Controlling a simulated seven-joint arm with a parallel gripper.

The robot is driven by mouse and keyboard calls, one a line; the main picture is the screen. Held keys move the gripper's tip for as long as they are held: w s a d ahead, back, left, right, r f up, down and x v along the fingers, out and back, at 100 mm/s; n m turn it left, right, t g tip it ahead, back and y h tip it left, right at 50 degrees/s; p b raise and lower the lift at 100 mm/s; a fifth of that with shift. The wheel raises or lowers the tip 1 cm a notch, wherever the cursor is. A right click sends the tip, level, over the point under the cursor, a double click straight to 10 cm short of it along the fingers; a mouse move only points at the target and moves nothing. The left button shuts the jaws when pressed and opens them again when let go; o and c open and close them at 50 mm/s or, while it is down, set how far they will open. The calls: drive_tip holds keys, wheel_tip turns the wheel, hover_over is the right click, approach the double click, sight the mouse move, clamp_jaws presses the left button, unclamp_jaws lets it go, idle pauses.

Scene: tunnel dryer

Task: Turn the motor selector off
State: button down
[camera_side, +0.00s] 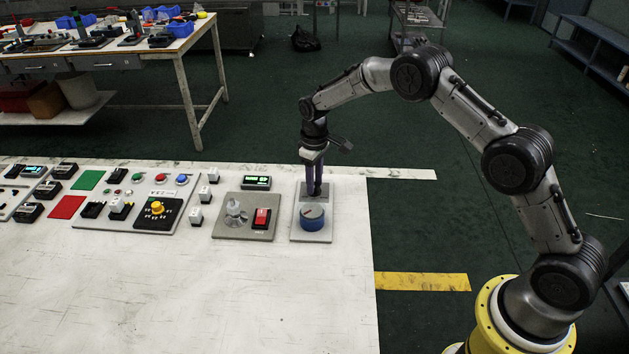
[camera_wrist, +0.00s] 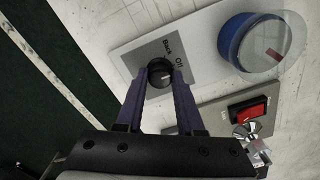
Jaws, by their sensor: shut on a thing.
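The motor selector is a small black round knob (camera_wrist: 159,70) with a light pointer mark, on a grey label plate (camera_wrist: 185,50) in the wrist view. The mark points roughly to the right in that view. My gripper (camera_wrist: 162,80) is shut on the knob, one purple finger on each side. In the side view my gripper (camera_side: 314,190) points straight down at the rear of the light panel (camera_side: 322,236), and its fingers largely hide the knob.
A blue round dial (camera_side: 312,218) sits in front of the knob on the same panel. The front of the white table is clear.

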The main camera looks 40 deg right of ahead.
drive_tip(key=shift+r, duration=0.15)
idle(0.3)
drive_tip(key=c, duration=0.5)
unclamp_jaws()
wheel_tip(320, 180, up, 14)
drive_tip(key=shift+f, duration=0.15)
